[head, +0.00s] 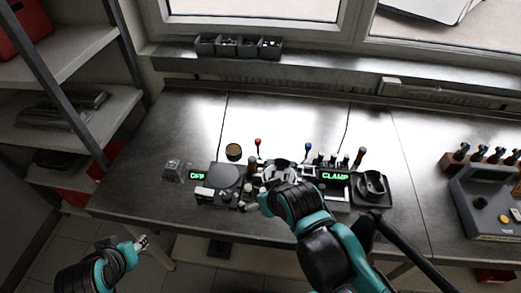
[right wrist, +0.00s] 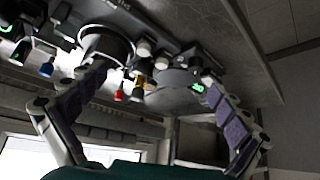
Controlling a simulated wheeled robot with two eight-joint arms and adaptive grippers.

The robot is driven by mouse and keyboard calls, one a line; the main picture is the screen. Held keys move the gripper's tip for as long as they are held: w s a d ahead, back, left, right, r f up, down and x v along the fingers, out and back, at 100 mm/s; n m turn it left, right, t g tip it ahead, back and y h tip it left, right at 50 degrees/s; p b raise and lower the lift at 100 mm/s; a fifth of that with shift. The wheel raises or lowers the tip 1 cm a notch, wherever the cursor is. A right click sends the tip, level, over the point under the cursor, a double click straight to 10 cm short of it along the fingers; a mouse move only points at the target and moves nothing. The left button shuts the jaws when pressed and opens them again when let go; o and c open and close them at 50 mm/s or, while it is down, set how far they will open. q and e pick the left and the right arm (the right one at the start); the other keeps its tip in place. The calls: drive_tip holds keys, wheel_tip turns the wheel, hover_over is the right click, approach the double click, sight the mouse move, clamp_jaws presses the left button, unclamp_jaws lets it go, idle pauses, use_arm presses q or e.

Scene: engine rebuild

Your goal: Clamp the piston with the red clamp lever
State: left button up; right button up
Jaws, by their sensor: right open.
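The red clamp lever (head: 258,141) stands upright with a round red knob at the back of the bench fixture. In the right wrist view a red knob (right wrist: 119,95) hangs between the fingers, apart from both. A round metal part (head: 280,167), perhaps the piston in its holder, sits in the fixture's middle, partly hidden by my right arm; I cannot tell them apart. My right gripper (right wrist: 155,76) is open and empty over the fixture's front. My left gripper (head: 140,242) is low at the left, off the bench's front edge; its fingers are too small to read.
A blue-knobbed lever (head: 308,146) stands right of the red one. Green displays read OFF (head: 197,175) and CLAMP (head: 335,176). Several upright handled tools (head: 340,160) crowd the fixture's right. A grey machine (head: 483,205) stands at the far right.

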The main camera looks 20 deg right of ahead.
drive_tip(key=c, duration=0.4)
drive_tip(key=shift+w+d+r, duration=0.1)
drive_tip(key=shift+w+r, duration=0.15)
drive_tip(key=shift+r, duration=0.05)
drive_tip(key=c, duration=0.5)
drive_tip(key=shift+n+g, duration=0.7)
drive_tip(key=shift+n, duration=0.2)
drive_tip(key=w+r, duration=0.1)
drive_tip(key=w+d+r+p, duration=0.1)
drive_tip(key=w, duration=0.1)
drive_tip(key=w+r+p, duration=0.1)
drive_tip(key=w+r, duration=0.1)
drive_tip(key=shift+w+d, duration=0.25)
drive_tip(key=shift+d, duration=0.05)
drive_tip(key=c, duration=0.5)
drive_tip(key=shift+o, duration=0.2)
drive_tip(key=n+g+y+p, duration=0.2)
drive_tip(key=n+y+p, duration=0.1)
drive_tip(key=n+p, duration=0.15)
approach(258, 140)
drive_tip(key=f, duration=0.2)
drive_tip(key=shift+n, duration=0.45)
drive_tip(key=x, duration=0.2)
drive_tip(key=b+x, duration=0.1)
drive_tip(key=x, duration=0.2)
drive_tip(key=b+x, duration=0.1)
drive_tip(key=x, duration=0.1)
drive_tip(key=shift+w+a, duration=0.2)
drive_tip(key=shift+w, duration=0.2)
drive_tip(key=shift+c, duration=0.4)
